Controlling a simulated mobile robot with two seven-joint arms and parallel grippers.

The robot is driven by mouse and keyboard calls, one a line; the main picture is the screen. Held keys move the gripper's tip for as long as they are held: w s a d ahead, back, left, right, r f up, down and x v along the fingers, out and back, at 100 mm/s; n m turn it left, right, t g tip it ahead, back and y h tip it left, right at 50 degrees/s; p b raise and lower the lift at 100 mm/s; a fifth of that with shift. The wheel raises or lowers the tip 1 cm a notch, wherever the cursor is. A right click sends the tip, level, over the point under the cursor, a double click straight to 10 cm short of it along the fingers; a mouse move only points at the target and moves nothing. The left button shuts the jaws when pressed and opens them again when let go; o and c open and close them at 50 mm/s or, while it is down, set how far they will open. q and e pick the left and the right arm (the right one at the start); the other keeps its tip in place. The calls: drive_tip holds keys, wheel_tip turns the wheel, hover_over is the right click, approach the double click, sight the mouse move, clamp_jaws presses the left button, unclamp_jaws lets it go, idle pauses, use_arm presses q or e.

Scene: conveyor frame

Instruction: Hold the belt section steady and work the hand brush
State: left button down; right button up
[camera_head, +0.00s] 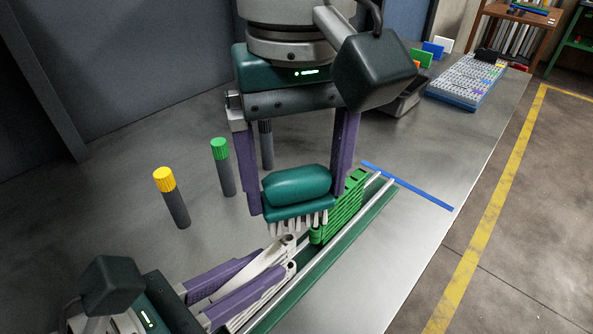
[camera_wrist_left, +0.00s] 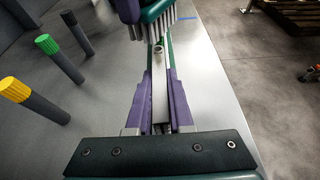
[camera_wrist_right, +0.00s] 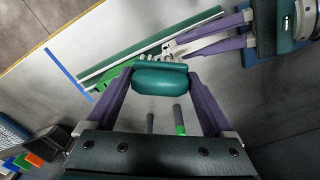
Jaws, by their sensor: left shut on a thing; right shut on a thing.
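The hand brush (camera_head: 296,186) has a teal rounded handle and pale bristles pointing down. My right gripper (camera_head: 296,203) is shut on it, one finger at each end of the handle; the brush also shows in the right wrist view (camera_wrist_right: 165,82). The belt section (camera_head: 338,212) shows bright green links between rails, just beyond the brush. A white part (camera_head: 262,259) with round ends lies at its near end. My left gripper (camera_head: 272,267) is shut on this white part, also in the left wrist view (camera_wrist_left: 159,100). I cannot tell whether the bristles touch the belt.
A green frame with pale rails (camera_head: 345,250) runs along the table. Yellow-capped (camera_head: 172,198) and green-capped (camera_head: 223,168) posts stand left of the brush, another behind it. A blue line (camera_head: 410,187) crosses the table at the right. A studded blue-edged tray (camera_head: 465,82) lies far right.

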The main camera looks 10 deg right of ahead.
sight(273, 216)
drive_tip(key=shift+f, duration=1.05)
drive_tip(key=shift+s+a, duration=0.5)
drive_tip(key=shift+a, duration=0.2)
drive_tip(key=shift+s+a, duration=0.5)
drive_tip(key=shift+a, duration=0.15)
drive_tip(key=shift+w+d+r, duration=0.1)
drive_tip(key=shift+w+d, duration=0.4)
drive_tip(key=shift+d, duration=0.2)
drive_tip(key=shift+w+d, duration=0.5)
drive_tip(key=shift+d, duration=0.2)
drive_tip(key=shift+r, duration=0.1)
drive_tip(key=shift+r, duration=1.4)
drive_tip(key=shift+f, duration=0.15)
